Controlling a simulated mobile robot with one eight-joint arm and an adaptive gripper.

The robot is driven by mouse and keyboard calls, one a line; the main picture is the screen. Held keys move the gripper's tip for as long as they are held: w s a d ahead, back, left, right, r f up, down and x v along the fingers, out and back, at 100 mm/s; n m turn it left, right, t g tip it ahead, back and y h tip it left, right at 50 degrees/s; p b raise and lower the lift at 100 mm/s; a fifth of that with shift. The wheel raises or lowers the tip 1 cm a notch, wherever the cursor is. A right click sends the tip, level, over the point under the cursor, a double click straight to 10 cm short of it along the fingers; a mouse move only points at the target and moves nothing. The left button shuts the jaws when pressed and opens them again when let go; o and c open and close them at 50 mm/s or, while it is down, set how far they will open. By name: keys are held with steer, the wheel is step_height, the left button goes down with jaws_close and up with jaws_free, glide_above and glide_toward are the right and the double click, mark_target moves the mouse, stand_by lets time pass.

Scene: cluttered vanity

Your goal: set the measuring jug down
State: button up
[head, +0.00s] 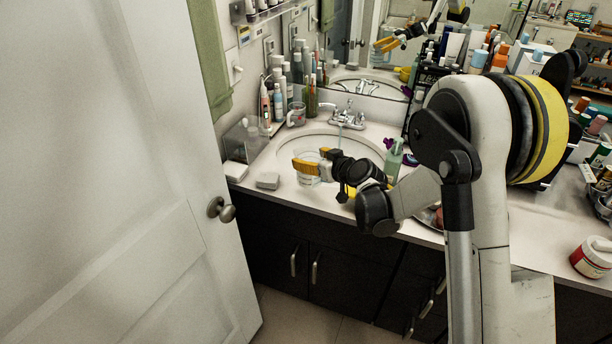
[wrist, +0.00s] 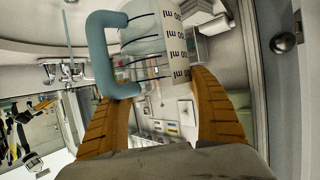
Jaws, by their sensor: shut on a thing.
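The measuring jug (wrist: 150,35) is clear with dark markings, a white scale strip and a blue-grey handle. It fills the top middle of the wrist view, between the two orange fingers of my gripper (wrist: 160,88). In the head view the jug (head: 308,178) shows as a pale clear shape at the front left of the sink basin, partly hidden by my gripper (head: 312,166). My gripper is shut on the jug. I cannot tell whether its base touches the counter or the basin rim.
The sink (head: 345,150) has a chrome faucet (head: 347,118) behind it. A grey soap bar or box (head: 268,181) lies left of the jug. A green pump bottle (head: 393,160) stands right of my gripper. Bottles crowd the back left corner. A white door (head: 120,200) stands at the left.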

steer(key=shift+w+a+f, duration=0.2)
steer(key=shift+a+f, duration=0.3)
steer(key=shift+a, duration=0.25)
steer(key=shift+f+b, duration=0.75)
steer(key=shift+f, duration=1.2)
steer(key=shift+s, duration=0.1)
steer(key=shift+f, duration=0.15)
steer(key=o, duration=1.4)
